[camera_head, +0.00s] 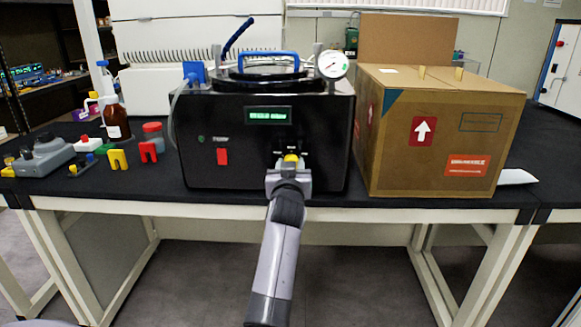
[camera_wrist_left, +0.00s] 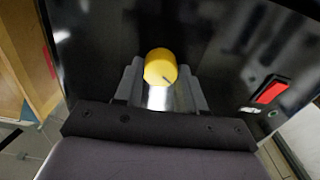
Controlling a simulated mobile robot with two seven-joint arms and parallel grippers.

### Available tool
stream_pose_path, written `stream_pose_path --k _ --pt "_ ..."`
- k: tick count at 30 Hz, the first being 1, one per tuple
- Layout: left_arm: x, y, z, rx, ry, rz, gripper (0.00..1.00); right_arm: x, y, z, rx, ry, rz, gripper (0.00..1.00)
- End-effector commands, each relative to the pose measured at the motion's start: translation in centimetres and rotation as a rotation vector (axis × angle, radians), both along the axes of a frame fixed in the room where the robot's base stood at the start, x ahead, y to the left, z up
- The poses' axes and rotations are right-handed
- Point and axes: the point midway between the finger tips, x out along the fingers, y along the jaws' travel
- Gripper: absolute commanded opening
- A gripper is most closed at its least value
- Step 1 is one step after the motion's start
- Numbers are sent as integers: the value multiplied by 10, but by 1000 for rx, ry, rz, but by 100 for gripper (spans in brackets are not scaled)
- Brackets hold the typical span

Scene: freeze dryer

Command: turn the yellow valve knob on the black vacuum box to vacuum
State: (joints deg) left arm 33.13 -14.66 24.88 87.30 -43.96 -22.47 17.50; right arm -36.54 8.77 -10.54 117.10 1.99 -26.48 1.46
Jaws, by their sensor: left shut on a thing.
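The black vacuum box (camera_head: 235,170) stands on the dark bench top, with a lit green display (camera_head: 268,115) and a red switch (camera_head: 222,156) on its front. The yellow valve knob (camera_head: 291,158) is low on the front panel, right of the switch. My left gripper (camera_head: 290,165) is shut on the knob. In the left wrist view the yellow knob (camera_wrist_left: 160,65) sits between the two grey fingers (camera_wrist_left: 160,88), with a small dark mark on its face. The panel labels around the knob are partly hidden and unreadable. My right gripper is not in view.
A cardboard carton (camera_head: 440,135) stands close to the right of the box. A pressure gauge (camera_head: 332,65) and a blue handle (camera_head: 268,62) are on top. A brown bottle (camera_head: 115,122), a red-capped jar (camera_head: 153,135) and small coloured parts lie to the left.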

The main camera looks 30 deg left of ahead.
Motion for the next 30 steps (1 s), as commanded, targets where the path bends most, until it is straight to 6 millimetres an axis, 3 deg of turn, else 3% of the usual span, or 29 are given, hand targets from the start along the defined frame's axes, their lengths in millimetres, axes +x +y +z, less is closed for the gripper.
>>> stream_pose_path --k 8,30 --pt "0 0 1 138 85 -1 9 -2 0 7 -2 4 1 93" --pt "1 -1 0 733 449 0 9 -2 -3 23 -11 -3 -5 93"
